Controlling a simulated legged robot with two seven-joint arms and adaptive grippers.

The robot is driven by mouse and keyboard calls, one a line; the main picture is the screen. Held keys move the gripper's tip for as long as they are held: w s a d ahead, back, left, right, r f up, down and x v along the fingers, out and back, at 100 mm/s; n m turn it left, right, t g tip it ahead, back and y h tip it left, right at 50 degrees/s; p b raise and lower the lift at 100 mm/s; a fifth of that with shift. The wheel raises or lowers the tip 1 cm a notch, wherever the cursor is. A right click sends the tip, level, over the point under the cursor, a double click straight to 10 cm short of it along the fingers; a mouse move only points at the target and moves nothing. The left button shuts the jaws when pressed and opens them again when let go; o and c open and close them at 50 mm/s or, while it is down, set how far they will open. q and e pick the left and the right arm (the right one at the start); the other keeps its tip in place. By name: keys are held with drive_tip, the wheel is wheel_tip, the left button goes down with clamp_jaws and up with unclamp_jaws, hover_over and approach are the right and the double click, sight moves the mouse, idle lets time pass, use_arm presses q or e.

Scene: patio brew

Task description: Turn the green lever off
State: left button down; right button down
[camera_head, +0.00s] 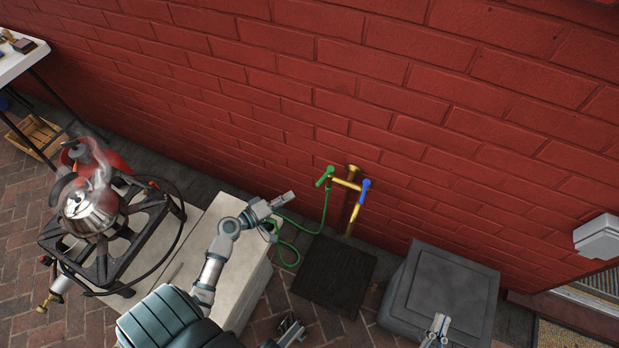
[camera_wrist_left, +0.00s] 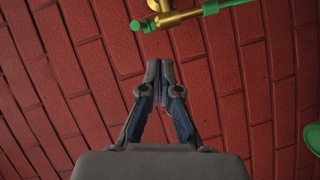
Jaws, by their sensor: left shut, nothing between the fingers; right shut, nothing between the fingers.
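The green lever (camera_head: 325,176) is on the left branch of a brass tap (camera_head: 346,184) on the red brick wall. A blue lever (camera_head: 365,190) is on the right branch. My left gripper (camera_head: 291,195) is shut and empty, to the left of the green lever and slightly lower in the picture, apart from it. In the left wrist view, the closed fingertips (camera_wrist_left: 161,64) point at the wall, below the brass fitting (camera_wrist_left: 176,18) and its green parts. My right gripper (camera_head: 438,328) is shut and empty at the bottom edge, far from the tap.
A green hose (camera_head: 322,222) hangs from the tap beside a pale block (camera_head: 246,284). A dark mat (camera_head: 334,273) lies below the tap; a grey box (camera_head: 447,285) stands to its right.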

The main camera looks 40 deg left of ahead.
use_arm(q)
drive_tip(key=s+a+r+n+t, duration=0.1)
drive_tip(key=a+r+n, duration=0.1)
drive_tip(key=a+r, duration=0.1)
drive_tip(key=y, duration=0.1)
approach(325, 177)
drive_tip(key=w+a, duration=0.5)
drive_tip(key=shift+w+d+f, duration=0.1)
drive_tip(key=shift+d, duration=0.9)
drive_tip(key=shift+w+d+f, duration=0.1)
drive_tip(key=shift+d, duration=0.9)
use_arm(e)
drive_tip(key=shift+w+f, duration=0.3)
